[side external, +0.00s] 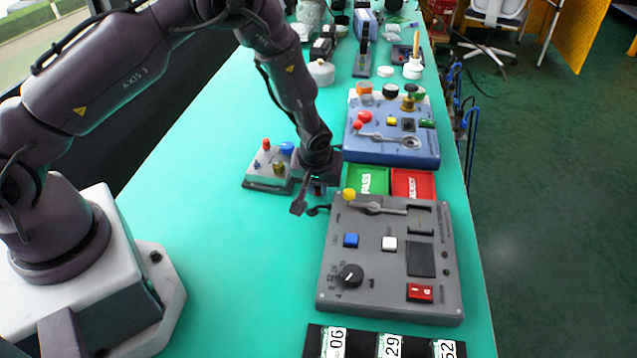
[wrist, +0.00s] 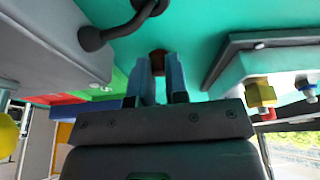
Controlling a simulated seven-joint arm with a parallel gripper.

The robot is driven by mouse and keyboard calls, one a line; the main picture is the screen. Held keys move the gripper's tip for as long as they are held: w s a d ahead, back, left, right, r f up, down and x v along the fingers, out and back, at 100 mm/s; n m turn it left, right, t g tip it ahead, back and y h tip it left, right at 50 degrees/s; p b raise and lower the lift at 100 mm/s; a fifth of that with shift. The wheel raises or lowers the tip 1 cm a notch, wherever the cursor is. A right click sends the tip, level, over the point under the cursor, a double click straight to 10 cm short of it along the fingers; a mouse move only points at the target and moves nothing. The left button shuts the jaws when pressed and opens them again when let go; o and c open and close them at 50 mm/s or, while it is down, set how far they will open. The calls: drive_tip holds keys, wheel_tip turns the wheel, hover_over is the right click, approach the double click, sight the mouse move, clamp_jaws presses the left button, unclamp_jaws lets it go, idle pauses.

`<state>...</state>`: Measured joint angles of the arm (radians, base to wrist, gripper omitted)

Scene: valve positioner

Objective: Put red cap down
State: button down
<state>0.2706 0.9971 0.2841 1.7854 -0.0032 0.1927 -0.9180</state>
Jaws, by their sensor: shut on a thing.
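My gripper (side external: 317,188) is low over the green table, between the small grey box and the grey control panel. In the wrist view, its two blue-grey fingers (wrist: 158,78) are closed on a small dark red cap (wrist: 158,62) at their tips. Most of the cap is hidden by the fingers. Whether the cap touches the table I cannot tell. The green PASS tray (side external: 368,189) and the red REJECT tray (side external: 427,186) lie right of my gripper.
The grey control panel (side external: 385,275) stands in front, with a dark hose fitting (side external: 318,210) at its left edge. The small grey box (side external: 262,180) with coloured knobs is close on the left. A blue panel (side external: 385,150) stands behind the trays. The table (side external: 230,260) at front left is clear.

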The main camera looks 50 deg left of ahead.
drive_tip(key=shift+f, duration=0.1)
drive_tip(key=c, duration=1.1)
unclamp_jaws()
drive_tip(key=s+d+r+m+h, duration=0.1)
drive_tip(key=s+r, duration=0.2)
drive_tip(key=r, duration=0.8)
drive_tip(key=s+d+r+m+h, duration=0.15)
drive_tip(key=s+r, duration=0.25)
drive_tip(key=r, duration=0.7)
drive_tip(key=s+r+m+t, duration=0.1)
drive_tip(key=s+r+m, duration=0.1)
drive_tip(key=s+r, duration=0.2)
drive_tip(key=s+r+m+t, duration=0.1)
drive_tip(key=s+r+m, duration=0.1)
drive_tip(key=s+r, duration=0.2)
drive_tip(key=s+r+m+t, duration=0.1)
drive_tip(key=s+r, duration=0.3)
drive_tip(key=s, duration=0.5)
drive_tip(key=shift+a+r+m, duration=0.3)
drive_tip(key=shift+m, duration=0.45)
